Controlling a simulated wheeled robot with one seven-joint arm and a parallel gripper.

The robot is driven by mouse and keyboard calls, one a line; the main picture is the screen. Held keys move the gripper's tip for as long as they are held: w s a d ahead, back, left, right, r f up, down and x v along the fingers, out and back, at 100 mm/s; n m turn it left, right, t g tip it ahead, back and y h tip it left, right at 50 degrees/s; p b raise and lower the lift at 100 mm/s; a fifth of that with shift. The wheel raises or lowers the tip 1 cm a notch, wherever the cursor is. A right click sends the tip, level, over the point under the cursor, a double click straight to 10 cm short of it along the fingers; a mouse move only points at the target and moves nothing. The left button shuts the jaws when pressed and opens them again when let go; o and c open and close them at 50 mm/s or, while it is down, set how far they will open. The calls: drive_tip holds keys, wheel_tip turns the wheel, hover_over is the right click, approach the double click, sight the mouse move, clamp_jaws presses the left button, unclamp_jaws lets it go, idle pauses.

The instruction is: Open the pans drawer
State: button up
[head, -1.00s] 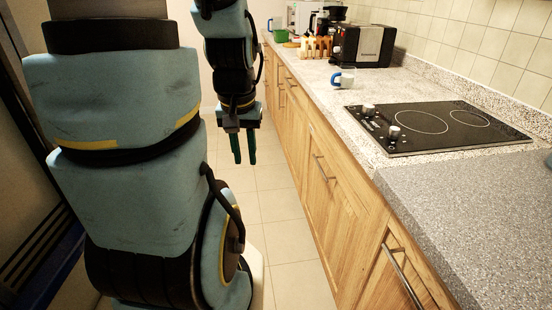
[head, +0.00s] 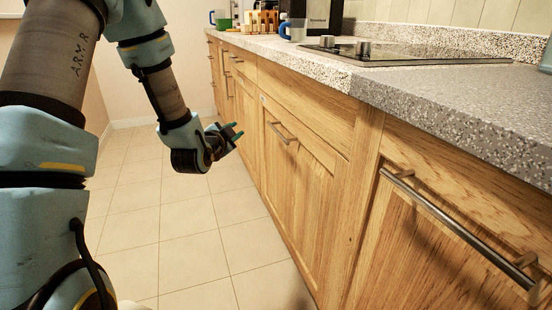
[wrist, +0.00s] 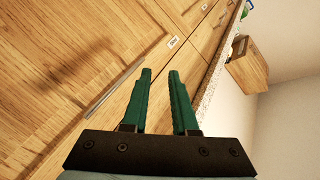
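Wooden cabinet fronts run along the right in the head view. One front under the hob (head: 310,178) has a metal bar handle (head: 282,132). A nearer front at the right has a larger bar handle (head: 455,225). The fronts in view look shut; I cannot tell which is the pans drawer. My gripper (head: 236,132) is in front of the row, its green fingers pointing toward the fronts. In the wrist view the fingers (wrist: 160,75) are apart and empty, with a bar handle (wrist: 103,97) beyond them to the left and a small unreadable white label (wrist: 173,42).
The tiled floor (head: 190,235) in front of the cabinets is clear.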

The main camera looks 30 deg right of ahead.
sight(277, 132)
drive_tip(key=s+d+f+m+t+h+b, duration=0.3)
drive_tip(key=s+d+f+m+h+b, duration=0.1)
drive_tip(key=s+d+f+h+b, duration=0.35)
drive_tip(key=shift+y, duration=0.85)
drive_tip(key=b+x, duration=0.1)
drive_tip(key=x, duration=0.2)
drive_tip(key=w+x, duration=0.1)
drive_tip(key=x, duration=0.3)
drive_tip(key=a+b+x, duration=0.1)
drive_tip(key=x, duration=0.3)
drive_tip(key=shift+w+d+f+b, duration=0.1)
drive_tip(key=shift+w+b, duration=0.25)
drive_tip(key=shift+c, duration=0.4)
clamp_jaws()
